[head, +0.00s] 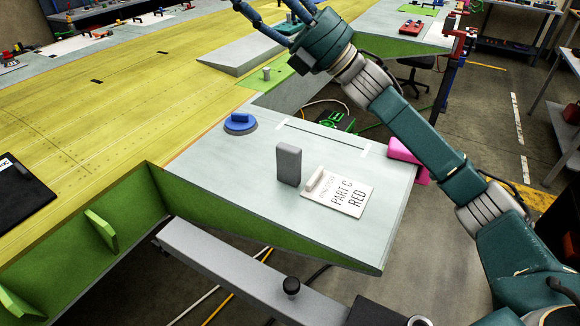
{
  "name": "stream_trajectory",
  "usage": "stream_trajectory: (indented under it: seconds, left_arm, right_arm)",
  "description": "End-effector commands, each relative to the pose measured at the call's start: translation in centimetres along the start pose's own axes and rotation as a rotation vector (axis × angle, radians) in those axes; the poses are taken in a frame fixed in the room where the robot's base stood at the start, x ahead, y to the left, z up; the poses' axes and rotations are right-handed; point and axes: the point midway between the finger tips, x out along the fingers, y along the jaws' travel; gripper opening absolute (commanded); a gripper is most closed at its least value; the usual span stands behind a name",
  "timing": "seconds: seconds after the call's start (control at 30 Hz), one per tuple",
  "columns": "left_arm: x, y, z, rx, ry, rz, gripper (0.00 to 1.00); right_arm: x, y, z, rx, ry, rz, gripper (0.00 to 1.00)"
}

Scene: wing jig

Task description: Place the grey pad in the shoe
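A grey upright block (288,164), which looks like the grey pad, stands on the pale table panel (235,165) near the middle of the head view. Nothing is touching it from above. No thing in view can be clearly told as the shoe. My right gripper (268,12) is at the top of the view, well beyond the grey block. Its blue fingers are spread apart, and their tips lie at or past the top edge. I see nothing held between them. My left gripper is not in view.
A white card (345,194) reading "PART C RED" lies right of the block, with a small pale piece on its left end. A blue round knob (239,122) stands behind left. A pink object (405,152) is at the panel's right edge. A long yellow-green surface (90,110) fills the left.

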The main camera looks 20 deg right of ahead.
Motion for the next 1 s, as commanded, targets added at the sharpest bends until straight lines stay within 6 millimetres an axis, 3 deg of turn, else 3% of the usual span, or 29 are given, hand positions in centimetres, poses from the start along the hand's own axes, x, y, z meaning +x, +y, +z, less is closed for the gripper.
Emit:
stream_trajectory:
  seconds: [0.03,0.1,0.2,0.27,0.33,0.4,0.5,0.6,0.7,0.77,1.0]
  left_arm:
    - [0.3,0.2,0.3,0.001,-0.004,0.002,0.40]
    - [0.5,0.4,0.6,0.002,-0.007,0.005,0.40]
    - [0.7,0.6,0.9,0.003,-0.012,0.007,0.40]
    - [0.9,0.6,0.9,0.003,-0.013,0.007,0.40]
    - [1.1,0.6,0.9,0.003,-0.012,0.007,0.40]
    - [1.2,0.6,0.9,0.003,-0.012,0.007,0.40]
    - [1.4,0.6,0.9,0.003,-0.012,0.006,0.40]
    - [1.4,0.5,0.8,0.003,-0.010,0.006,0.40]
    - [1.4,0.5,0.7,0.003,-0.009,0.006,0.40]
    - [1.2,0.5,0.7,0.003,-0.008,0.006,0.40]
    - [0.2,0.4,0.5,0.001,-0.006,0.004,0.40]
  right_arm:
    - [2.2,-1.4,-4.2,-0.111,0.171,-0.051,0.53]
    - [3.1,-5.1,-9.5,-0.251,0.409,-0.164,0.53]
    - [1.2,-11.8,-14.3,-0.434,0.739,-0.399,0.53]
    - [-1.6,-15.7,-14.9,-0.532,0.917,-0.585,0.53]
    - [-5.9,-18.9,-13.3,-0.628,1.089,-0.836,0.53]
    - [-10.1,-20.0,-10.1,-0.700,1.208,-1.101,0.53]
    - [-15.1,-18.5,-5.0,-0.753,1.284,-1.449,0.53]
    - [-18.1,-15.7,-1.4,-0.769,1.292,-1.697,0.53]
    - [-19.6,-14.0,0.2,-0.767,1.281,-1.821,0.53]
    - [-20.1,-14.0,0.6,-0.765,1.280,-1.848,0.53]
    - [-22.2,-16.9,0.8,-0.763,1.282,-1.851,0.53]
